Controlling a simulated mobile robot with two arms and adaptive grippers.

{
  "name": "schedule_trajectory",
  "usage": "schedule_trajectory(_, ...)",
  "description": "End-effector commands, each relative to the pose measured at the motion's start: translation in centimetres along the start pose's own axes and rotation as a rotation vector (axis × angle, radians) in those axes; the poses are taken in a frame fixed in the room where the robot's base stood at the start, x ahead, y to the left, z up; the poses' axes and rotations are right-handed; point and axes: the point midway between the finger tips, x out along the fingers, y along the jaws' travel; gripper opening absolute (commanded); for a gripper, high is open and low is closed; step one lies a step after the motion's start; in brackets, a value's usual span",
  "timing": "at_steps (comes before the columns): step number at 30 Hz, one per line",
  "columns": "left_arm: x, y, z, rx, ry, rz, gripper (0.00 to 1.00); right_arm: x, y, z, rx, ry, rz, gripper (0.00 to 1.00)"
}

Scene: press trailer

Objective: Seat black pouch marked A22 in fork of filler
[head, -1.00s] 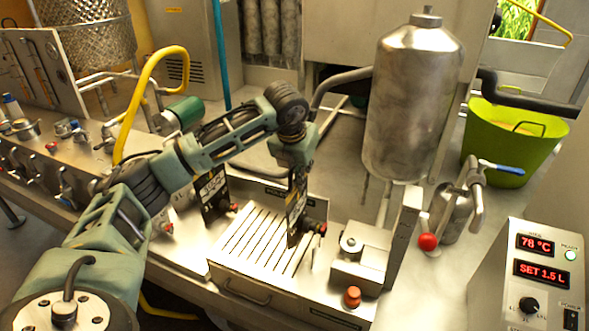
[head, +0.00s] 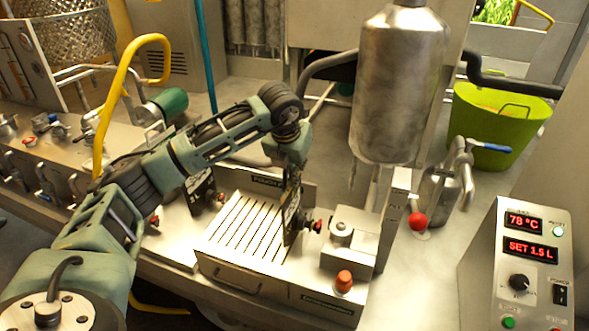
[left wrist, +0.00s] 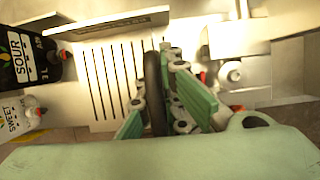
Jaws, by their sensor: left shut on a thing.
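My left gripper (head: 291,168) is shut on a black pouch (head: 291,218) with a pale label, held hanging over the right part of the slotted drip tray. The pouch's marking is too small to read. Its red cap points right, close to the left side of the filler block (head: 353,236). The fork is too small to make out, so I cannot tell whether the cap is in it. In the left wrist view the gripper (left wrist: 160,90) covers most of the held pouch. My right gripper is not in view.
Another black pouch (head: 203,192) stands left of the drip tray (head: 217,238); its SOUR label shows in the left wrist view (left wrist: 22,58). A white SWEET label (left wrist: 14,117) is below it. An orange knob (head: 344,281) and a red ball (head: 417,220) are near the filler.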

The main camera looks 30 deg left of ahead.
Motion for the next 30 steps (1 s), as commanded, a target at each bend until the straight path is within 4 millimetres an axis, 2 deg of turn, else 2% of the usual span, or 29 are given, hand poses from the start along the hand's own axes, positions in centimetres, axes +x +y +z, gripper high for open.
schedule_trajectory(12,2.2,0.0,-0.9,-0.001,-0.001,0.001,0.00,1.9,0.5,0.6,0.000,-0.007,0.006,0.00)
schedule_trajectory(30,2.5,-0.1,-1.0,0.000,-0.001,0.000,0.00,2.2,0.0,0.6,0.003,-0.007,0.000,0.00)
